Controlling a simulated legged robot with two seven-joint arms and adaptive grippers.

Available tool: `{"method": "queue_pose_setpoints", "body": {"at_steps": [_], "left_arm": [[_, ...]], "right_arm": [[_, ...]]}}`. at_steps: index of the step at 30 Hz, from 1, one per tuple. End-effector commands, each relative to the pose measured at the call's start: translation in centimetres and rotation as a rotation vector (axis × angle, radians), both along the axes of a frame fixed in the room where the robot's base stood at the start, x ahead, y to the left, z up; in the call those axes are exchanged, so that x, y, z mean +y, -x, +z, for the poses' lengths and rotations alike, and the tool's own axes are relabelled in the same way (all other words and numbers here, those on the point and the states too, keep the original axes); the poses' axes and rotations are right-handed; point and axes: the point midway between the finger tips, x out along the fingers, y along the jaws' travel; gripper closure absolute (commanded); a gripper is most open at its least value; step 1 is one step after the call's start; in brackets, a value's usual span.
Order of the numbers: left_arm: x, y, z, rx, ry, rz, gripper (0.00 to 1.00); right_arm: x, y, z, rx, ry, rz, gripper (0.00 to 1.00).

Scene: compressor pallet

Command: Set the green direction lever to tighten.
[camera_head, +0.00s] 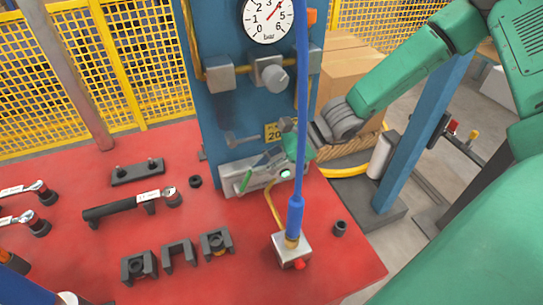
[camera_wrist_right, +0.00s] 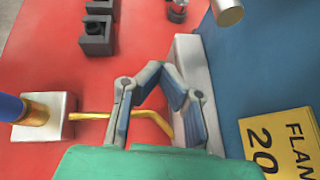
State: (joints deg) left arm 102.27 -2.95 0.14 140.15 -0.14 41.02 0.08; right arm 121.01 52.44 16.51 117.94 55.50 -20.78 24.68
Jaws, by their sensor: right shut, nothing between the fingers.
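The green direction lever (camera_head: 246,180) is a short, slim, tilted bar at the left end of a grey metal tool (camera_head: 262,172). The tool lies at the foot of the blue column, on the red table. My right gripper (camera_head: 266,158) reaches in from the right, just above and behind the tool, with its fingers near the lever. I cannot tell whether they touch it. In the right wrist view my right gripper (camera_wrist_right: 162,72) has its fingertips together with nothing between them. The lever cannot be made out there. My left gripper is not in view.
A blue hose (camera_head: 299,100) hangs in front of the column (camera_head: 228,110) to a fitting block (camera_head: 292,250). A black-handled wrench (camera_head: 125,205) and several black holders (camera_head: 180,253) lie on the red table (camera_head: 225,285). A yellow "20" plate (camera_head: 272,131) is on the column.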

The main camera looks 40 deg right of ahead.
Motion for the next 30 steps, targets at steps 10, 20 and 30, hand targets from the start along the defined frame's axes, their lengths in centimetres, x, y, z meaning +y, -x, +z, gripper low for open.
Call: {"method": "queue_pose_setpoints", "body": {"at_steps": [10,20,30], "left_arm": [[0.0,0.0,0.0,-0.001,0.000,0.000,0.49],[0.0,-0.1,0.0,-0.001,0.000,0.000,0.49],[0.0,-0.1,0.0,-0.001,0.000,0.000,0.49]], "right_arm": [[-4.0,1.4,2.8,-0.007,0.000,-0.001,1.00],[-8.2,3.1,5.3,-0.004,-0.001,0.001,1.00],[-9.4,3.7,6.0,0.000,-0.002,0.001,1.00]]}}
